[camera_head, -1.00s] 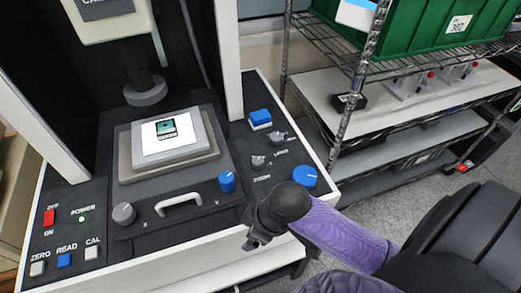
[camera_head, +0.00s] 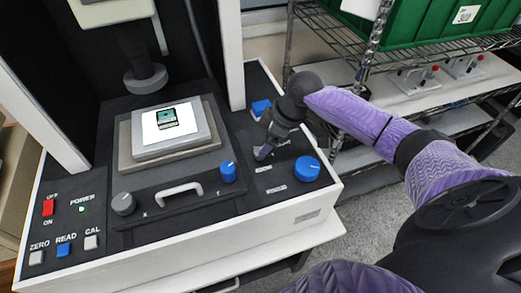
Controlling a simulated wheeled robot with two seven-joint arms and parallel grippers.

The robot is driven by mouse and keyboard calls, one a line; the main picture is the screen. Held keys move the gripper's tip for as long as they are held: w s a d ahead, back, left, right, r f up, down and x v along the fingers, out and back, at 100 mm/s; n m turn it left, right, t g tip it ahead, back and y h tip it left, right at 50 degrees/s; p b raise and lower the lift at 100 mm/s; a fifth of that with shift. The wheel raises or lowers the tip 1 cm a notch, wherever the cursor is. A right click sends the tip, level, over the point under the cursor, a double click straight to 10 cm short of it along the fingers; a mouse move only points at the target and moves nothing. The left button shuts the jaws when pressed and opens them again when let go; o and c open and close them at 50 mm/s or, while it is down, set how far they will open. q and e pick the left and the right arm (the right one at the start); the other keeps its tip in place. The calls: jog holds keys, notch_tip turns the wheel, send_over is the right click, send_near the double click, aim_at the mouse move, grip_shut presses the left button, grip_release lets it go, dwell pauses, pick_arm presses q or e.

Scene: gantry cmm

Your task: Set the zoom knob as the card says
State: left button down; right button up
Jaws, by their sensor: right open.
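The machine's control panel (camera_head: 225,203) carries small grey knobs at the right, with a large blue knob (camera_head: 307,169) in front of them. My right gripper (camera_head: 262,153) is over the small grey knobs, its open fingers pointing down. It hides most of these knobs, and I cannot tell whether a finger touches one. The labels beside them are too small to read surely in this view. A white sheet with a teal and dark picture (camera_head: 173,121) lies on the stage; I cannot tell whether it is the card. My left gripper is not in view.
A blue button block (camera_head: 260,108) sits just behind my right gripper. A white column (camera_head: 231,60) rises left of it. A wire shelf with a green bin (camera_head: 440,22) stands to the right. A blue knob (camera_head: 228,171) and a handle (camera_head: 180,190) are on the front.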

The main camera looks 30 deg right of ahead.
jog(key=b+x, duration=0.1)
jog(key=x, duration=0.3)
jog(key=shift+w+a+f, duration=0.1)
jog(key=shift+f, duration=0.25)
grip_shut()
